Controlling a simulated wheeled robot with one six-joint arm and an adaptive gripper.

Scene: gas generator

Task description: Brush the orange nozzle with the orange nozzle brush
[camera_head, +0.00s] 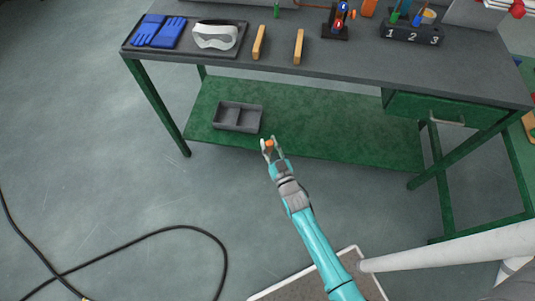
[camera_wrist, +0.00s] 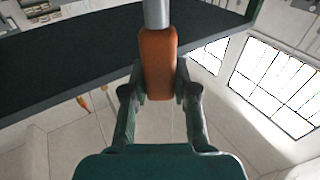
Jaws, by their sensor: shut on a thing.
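My gripper (camera_head: 268,148) is shut on the orange handle of a tool, which I take to be the orange nozzle brush (camera_wrist: 158,65). In the wrist view the handle stands between both fingers of my gripper (camera_wrist: 160,88), and a grey metal shaft runs from it out of the top edge. The brush's tip is out of that view. In the head view my gripper is in front of the workbench's near side, close to the lower shelf, clear of the bench top. I cannot clearly make out the orange nozzle.
A grey divided tray (camera_head: 237,116) lies on the green shelf (camera_head: 340,135). A black cable crosses the floor.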

